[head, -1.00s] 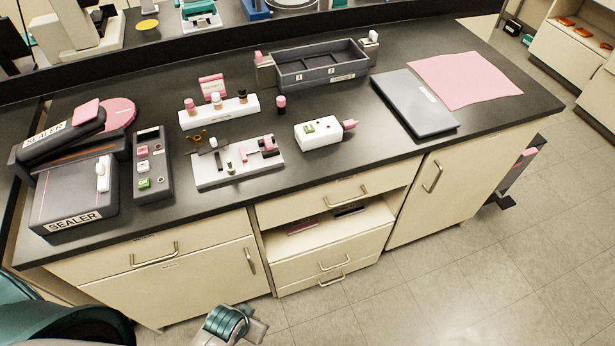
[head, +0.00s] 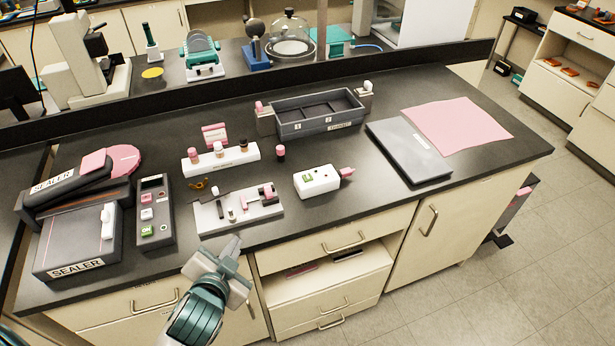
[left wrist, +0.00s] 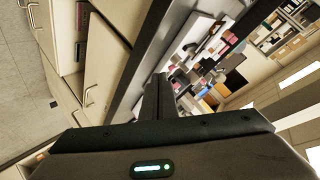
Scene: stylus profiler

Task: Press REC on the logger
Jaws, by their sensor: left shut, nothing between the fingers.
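A dark upright-faced box (head: 153,212) lies on the left of the bench, with a small display at its far end and pink, white and green buttons (head: 147,231) down its face. It looks like the logger, but its button lettering is too small to read surely. My left gripper (head: 236,241) is shut and empty, in front of the bench's front edge, to the right of and nearer than this box. Its shut fingers (left wrist: 158,97) also show in the left wrist view, pointing along the dark bench edge. My right gripper is not in view.
The sealer (head: 78,243) stands left of the box. A white fixture plate (head: 240,213) with small parts lies right of it. Beyond are a white vial rack (head: 221,161), a white switch box (head: 317,181) and a grey tray (head: 318,122). The bench's front strip is mostly clear.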

